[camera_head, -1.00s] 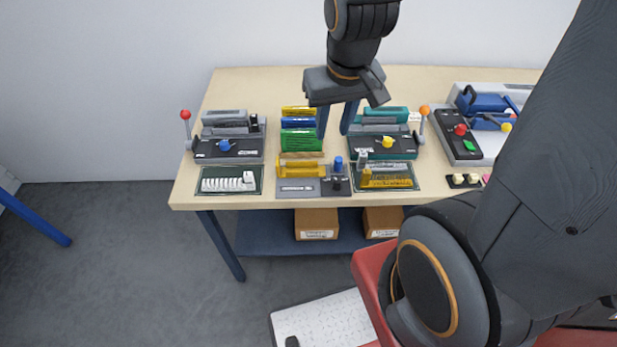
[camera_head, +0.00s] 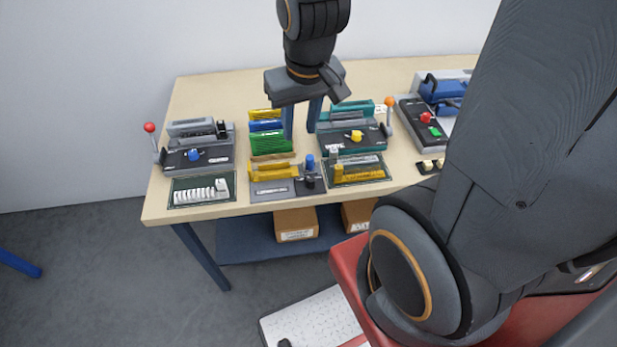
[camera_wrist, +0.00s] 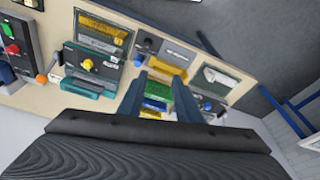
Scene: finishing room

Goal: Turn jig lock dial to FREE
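A black fixture on the left has a blue dial (camera_head: 194,155), which also shows in the wrist view (camera_wrist: 207,106). A teal fixture on the right has a yellow dial (camera_head: 356,136), also in the wrist view (camera_wrist: 87,64). A small grey panel between them carries a blue knob (camera_head: 310,161). I cannot tell which is the jig lock dial, and the markings are too small to read. My gripper (camera_head: 302,132) is open and empty, its two blue fingers apart, above the colored blocks between the two fixtures. Both fingers show in the wrist view (camera_wrist: 160,82).
Upright levers with a red ball (camera_head: 149,127) and an orange ball (camera_head: 390,102) rise beside the fixtures. A green block (camera_head: 270,143) stands among other colored blocks. The wooden table (camera_head: 190,92) is bare along its back. Cardboard boxes (camera_head: 296,224) sit on the lower shelf.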

